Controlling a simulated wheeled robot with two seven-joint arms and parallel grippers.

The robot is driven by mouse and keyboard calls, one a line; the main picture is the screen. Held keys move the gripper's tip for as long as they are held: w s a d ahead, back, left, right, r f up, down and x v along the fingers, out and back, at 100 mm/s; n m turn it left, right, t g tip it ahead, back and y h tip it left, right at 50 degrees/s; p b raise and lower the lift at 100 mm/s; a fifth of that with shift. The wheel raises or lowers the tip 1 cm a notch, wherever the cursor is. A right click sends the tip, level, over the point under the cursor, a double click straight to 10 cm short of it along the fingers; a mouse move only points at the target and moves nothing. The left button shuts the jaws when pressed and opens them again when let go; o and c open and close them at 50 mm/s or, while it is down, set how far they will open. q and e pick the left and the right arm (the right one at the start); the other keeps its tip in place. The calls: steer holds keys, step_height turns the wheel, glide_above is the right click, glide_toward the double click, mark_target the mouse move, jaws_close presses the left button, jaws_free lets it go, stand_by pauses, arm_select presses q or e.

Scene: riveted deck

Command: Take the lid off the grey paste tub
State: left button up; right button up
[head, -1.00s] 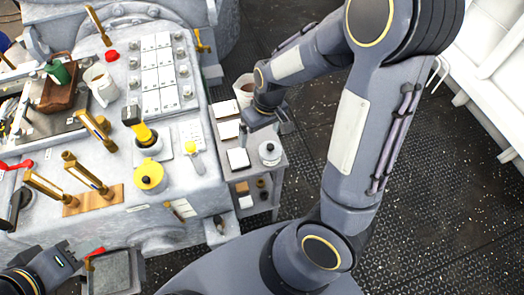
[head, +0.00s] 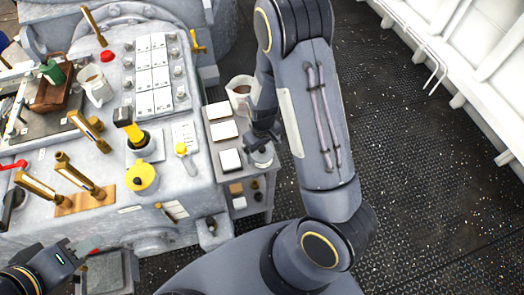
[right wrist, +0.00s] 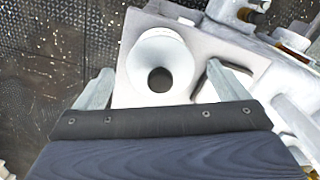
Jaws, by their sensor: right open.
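The grey paste tub (head: 262,157) stands upright on the small side table (head: 258,207), near its right edge. Its pale round lid has a dark knob. My right gripper (head: 262,138) is above and beside the tub and partly hides it. In the right wrist view the tub (right wrist: 158,50) lies between the spread fingers of my right gripper (right wrist: 160,71), with a gap to each finger. The gripper is open and empty. My left gripper (head: 68,255) is at the lower left, far from the tub; its jaws are not clear.
White cards (head: 224,130) lie left of the tub, and a white mug (head: 239,92) with brown contents stands behind it. The grey console (head: 120,210) to the left carries a yellow lidded pot (head: 141,179), a yellow-handled lever and brass handles. The dark floor on the right is clear.

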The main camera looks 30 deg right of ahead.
steer(key=shift+c, duration=0.4)
steer(key=c, duration=1)
steer(key=shift+r, duration=0.1)
